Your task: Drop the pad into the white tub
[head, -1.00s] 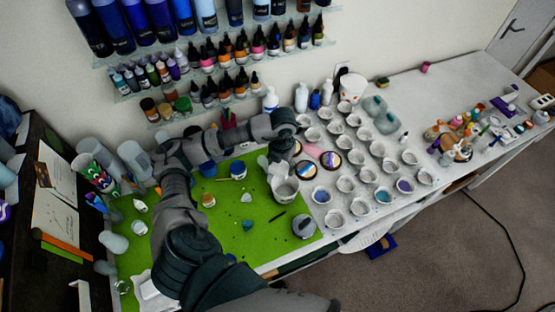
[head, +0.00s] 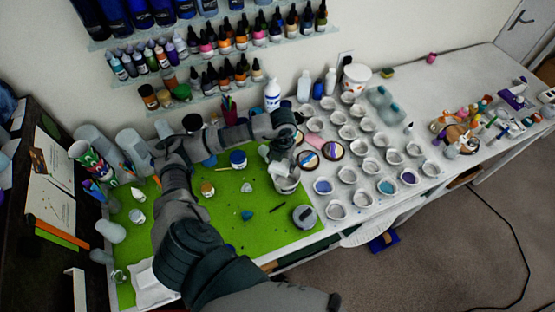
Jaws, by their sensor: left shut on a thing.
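My left gripper (head: 281,162) reaches in from the left over the right edge of the green mat, pointing down. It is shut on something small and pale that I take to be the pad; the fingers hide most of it. A white tub (head: 287,185) stands right below the fingers, at the mat's right edge. The gripper covers part of its mouth, so I cannot tell whether the fingers are above the rim or inside it. My right gripper is not in view.
Many small white cups (head: 336,210) stand in rows to the right. Round dark-rimmed dishes (head: 333,150) lie close to the gripper. A grey round container (head: 304,216) stands in front of the tub. The green mat (head: 225,262) has bare room. Bottle shelves line the wall behind.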

